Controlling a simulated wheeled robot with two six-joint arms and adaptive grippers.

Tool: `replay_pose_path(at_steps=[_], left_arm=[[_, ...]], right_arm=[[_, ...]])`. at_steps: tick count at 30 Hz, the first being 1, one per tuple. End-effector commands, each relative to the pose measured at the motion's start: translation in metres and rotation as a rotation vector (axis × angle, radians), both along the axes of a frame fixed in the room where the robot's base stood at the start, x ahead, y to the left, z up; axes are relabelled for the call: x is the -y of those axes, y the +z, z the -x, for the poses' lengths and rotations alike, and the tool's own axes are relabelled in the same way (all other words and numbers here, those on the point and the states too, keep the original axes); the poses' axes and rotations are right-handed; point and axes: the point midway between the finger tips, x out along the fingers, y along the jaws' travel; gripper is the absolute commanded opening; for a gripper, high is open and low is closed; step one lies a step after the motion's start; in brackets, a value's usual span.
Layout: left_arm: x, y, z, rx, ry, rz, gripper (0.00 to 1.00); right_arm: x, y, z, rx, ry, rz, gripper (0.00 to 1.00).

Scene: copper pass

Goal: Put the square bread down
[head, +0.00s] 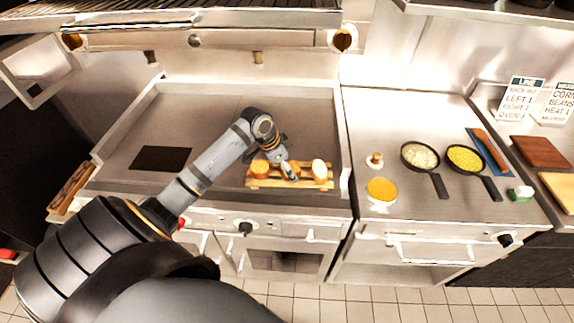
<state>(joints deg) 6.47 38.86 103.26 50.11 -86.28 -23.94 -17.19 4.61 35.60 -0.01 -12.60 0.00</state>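A wooden rack (275,184) stands near the front edge of the steel griddle with several bread pieces on it. A golden-brown piece (259,168) sits at its left, and a paler, rounded piece (319,168) at its right. Another piece is between them, partly hidden by my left gripper (289,171). This gripper reaches down over the middle of the rack; its fingers are small and partly hidden, so I cannot tell if they hold bread. I cannot tell which piece is the square bread. My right gripper is not in view.
A dark square plate (160,158) lies on the griddle's left; the surface around it is clear. On the right counter are a pan of white food (420,155), a pan of yellow corn (466,158) and an orange disc (382,189). A shelf hangs above.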

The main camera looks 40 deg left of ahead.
Motion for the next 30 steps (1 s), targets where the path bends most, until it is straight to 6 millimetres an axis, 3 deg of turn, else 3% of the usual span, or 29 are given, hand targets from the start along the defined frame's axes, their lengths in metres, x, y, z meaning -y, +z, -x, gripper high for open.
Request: replay_pose_path(at_steps=[5, 12, 18, 30], left_arm=[[-0.006, 0.018, 0.005, 0.004, -0.001, -0.007, 0.79], [-0.018, 0.066, 0.022, 0.001, -0.002, -0.012, 0.79], [-0.024, 0.096, 0.032, -0.003, -0.001, -0.009, 0.79], [-0.025, 0.114, 0.038, -0.001, 0.000, 0.001, 0.79]], right_arm=[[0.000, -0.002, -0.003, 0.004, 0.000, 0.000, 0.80], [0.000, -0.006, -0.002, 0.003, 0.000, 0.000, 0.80], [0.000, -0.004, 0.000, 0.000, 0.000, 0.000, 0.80], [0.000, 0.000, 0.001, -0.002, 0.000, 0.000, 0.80]])
